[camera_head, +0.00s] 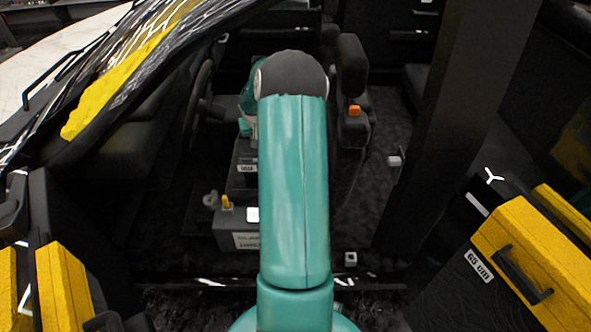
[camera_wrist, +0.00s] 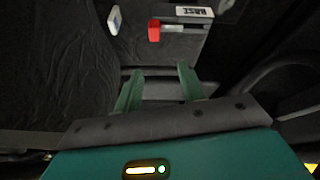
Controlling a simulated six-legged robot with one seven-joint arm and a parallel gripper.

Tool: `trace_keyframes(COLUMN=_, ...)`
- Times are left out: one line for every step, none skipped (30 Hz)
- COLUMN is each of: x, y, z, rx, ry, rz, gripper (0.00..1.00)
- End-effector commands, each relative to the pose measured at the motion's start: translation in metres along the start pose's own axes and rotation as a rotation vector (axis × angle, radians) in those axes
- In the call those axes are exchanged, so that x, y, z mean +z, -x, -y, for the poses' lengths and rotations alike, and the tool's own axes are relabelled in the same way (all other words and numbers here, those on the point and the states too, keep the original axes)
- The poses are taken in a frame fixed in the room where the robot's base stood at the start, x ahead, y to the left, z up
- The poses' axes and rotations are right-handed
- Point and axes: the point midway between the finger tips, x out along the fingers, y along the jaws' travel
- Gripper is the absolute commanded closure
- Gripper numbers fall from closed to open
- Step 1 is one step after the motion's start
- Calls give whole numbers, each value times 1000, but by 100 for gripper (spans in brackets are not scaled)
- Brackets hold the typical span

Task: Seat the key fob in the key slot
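My gripper (camera_wrist: 159,78) shows in the wrist view with its two teal fingers apart and nothing visible between them. Beyond the fingertips is a dark grey console with a labelled face (camera_wrist: 193,12). A red block with a short grey bar (camera_wrist: 154,31) sits against that console, ahead of the fingers and apart from them. A small white and blue piece (camera_wrist: 114,20) lies to its left. I cannot tell for certain which piece is the key fob, and I cannot make out the key slot. In the head view my arm hides the gripper.
In the head view, a low grey box (camera_head: 235,228) carries a yellow knob and a white block (camera_head: 252,215). A steering wheel (camera_head: 197,100) is left, a seat (camera_head: 352,75) with an orange piece (camera_head: 354,111) right. A dark pillar (camera_head: 440,120) and yellow case (camera_head: 535,255) bound the right.

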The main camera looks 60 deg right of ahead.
Motion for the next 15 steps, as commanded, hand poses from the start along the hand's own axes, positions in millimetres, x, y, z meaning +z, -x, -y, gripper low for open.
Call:
trace_keyframes(x=6, y=-31, z=-26, rx=0, ry=-48, rz=13, gripper=60)
trace_keyframes(x=9, y=-45, z=-40, rx=-1, ry=-74, rz=16, gripper=60)
trace_keyframes(x=12, y=-63, z=-56, rx=-2, ry=-105, rz=16, gripper=60)
trace_keyframes(x=16, y=-75, z=-67, rx=-3, ry=-127, rz=17, gripper=60)
trace_keyframes(x=19, y=-87, z=-78, rx=-3, ry=-147, rz=19, gripper=60)
trace_keyframes(x=23, y=-100, z=-90, rx=-4, ry=-173, rz=18, gripper=60)
trace_keyframes(x=27, y=-108, z=-98, rx=-5, ry=-189, rz=19, gripper=60)
trace_keyframes(x=30, y=-115, z=-105, rx=-5, ry=-202, rz=18, gripper=60)
trace_keyframes(x=32, y=-123, z=-112, rx=-6, ry=-215, rz=18, gripper=60)
trace_keyframes(x=35, y=-127, z=-116, rx=-6, ry=-225, rz=19, gripper=60)
trace_keyframes(x=36, y=-130, z=-119, rx=-7, ry=-231, rz=18, gripper=60)
trace_keyframes(x=37, y=-134, z=-121, rx=-7, ry=-237, rz=17, gripper=60)
trace_keyframes(x=38, y=-138, z=-122, rx=-8, ry=-239, rz=18, gripper=60)
trace_keyframes(x=38, y=-141, z=-122, rx=-8, ry=-240, rz=18, gripper=60)
trace_keyframes(x=38, y=-145, z=-122, rx=-8, ry=-240, rz=17, gripper=60)
